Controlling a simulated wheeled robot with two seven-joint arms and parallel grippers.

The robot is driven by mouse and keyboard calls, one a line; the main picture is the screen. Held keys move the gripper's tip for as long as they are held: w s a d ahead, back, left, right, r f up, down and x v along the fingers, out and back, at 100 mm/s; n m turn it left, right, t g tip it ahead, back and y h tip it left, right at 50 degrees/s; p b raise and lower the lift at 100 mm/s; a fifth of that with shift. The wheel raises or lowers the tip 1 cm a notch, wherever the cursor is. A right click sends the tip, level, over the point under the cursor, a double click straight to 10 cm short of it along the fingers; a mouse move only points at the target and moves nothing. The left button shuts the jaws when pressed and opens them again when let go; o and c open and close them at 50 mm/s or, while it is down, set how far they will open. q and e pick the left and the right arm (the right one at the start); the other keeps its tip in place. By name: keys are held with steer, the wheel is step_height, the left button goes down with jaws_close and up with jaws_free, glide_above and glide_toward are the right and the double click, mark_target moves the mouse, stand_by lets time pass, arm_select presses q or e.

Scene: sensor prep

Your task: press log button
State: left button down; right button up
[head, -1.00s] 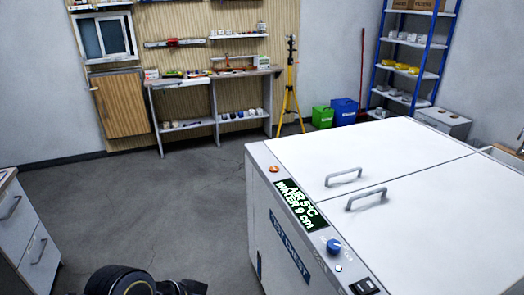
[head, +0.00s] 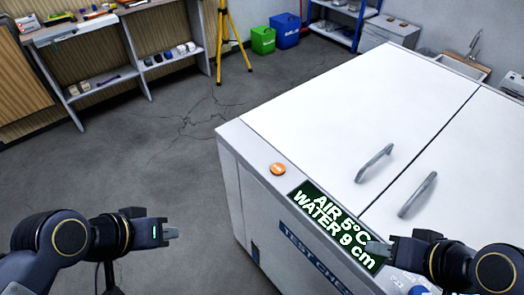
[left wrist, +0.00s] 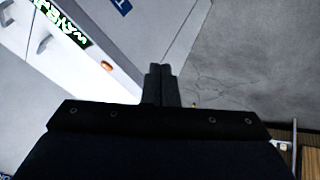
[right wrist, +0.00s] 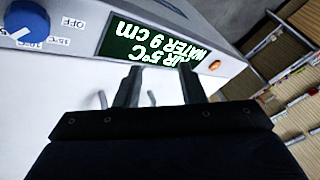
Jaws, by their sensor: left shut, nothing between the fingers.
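An orange round button (head: 278,169) sits on the front top edge of the white test chest (head: 330,110), left of the display; whether it is the log button I cannot read. It also shows in the left wrist view (left wrist: 107,66) and in the right wrist view (right wrist: 215,65). My left gripper (head: 172,233) is shut and empty, left of the chest and apart from the button. It also shows in the left wrist view (left wrist: 161,72). My right gripper (head: 376,248) is open and empty by the display's right end; its fingers stand apart in the right wrist view (right wrist: 160,85).
The green-lit display (head: 335,225) reads AIR 5°C, WATER 9 cm. A blue dial (right wrist: 27,22) is beside it. Two lid handles (head: 374,163) stand up from the chest top. The floor (head: 165,165) left of the chest is clear. A shelf bench and yellow tripod (head: 231,40) are behind.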

arm_select(q)
steer(key=shift+w+a, duration=0.2)
arm_select(e)
steer(key=shift+w+a, duration=0.2)
arm_select(q)
steer(key=shift+s, duration=0.1)
arm_select(e)
steer(key=shift+s, duration=0.1)
